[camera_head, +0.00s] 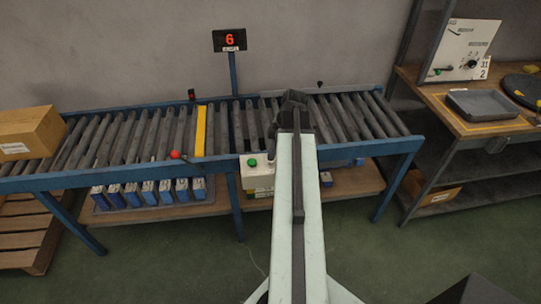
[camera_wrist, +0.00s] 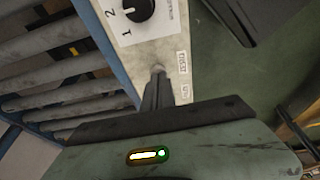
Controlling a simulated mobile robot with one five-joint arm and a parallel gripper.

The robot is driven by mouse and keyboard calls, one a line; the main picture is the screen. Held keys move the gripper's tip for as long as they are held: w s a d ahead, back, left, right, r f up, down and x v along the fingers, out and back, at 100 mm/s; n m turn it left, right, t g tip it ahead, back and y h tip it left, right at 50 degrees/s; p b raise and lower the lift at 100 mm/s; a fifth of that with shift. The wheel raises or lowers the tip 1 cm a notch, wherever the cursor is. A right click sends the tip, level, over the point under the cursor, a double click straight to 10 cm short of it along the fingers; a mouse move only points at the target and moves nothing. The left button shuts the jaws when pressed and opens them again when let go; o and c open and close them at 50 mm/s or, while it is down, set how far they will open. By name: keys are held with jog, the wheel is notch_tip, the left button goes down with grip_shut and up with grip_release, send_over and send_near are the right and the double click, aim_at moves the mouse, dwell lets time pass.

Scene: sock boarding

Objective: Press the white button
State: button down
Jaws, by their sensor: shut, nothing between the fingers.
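The white button (camera_wrist: 158,67) shows in the wrist view as a small pale knob on the face of a light control box (camera_wrist: 144,48). My gripper (camera_wrist: 158,78) is shut and empty, with its fingertips right at the button and covering part of it. I cannot tell whether they touch it or stop just short. In the head view the control box (camera_head: 256,171) with a green button (camera_head: 252,162) shows at the front of the conveyor. My arm covers its right part, and the white button is hidden there.
A black rotary knob (camera_wrist: 139,8) marked 1 and 2 sits on the same box. The roller conveyor (camera_head: 140,135) runs behind it, with a red ball-topped lever (camera_head: 176,154) to the left. A workbench (camera_head: 450,123) with a grey tray (camera_head: 482,104) stands at the right.

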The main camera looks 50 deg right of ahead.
jog(key=shift+f+b, duration=0.85)
jog(key=shift+f, duration=0.05)
jog(key=shift+s+a+f+b, duration=0.1)
jog(key=shift+s+a+b, duration=0.1)
jog(key=shift+b, duration=0.1)
jog(key=shift+w+d, duration=0.1)
notch_tip(320, 180, up, 6)
jog(key=p, duration=0.6)
jog(key=p+v, duration=0.8)
jog(key=shift+s+d, duration=0.2)
jog(key=shift+s, duration=0.05)
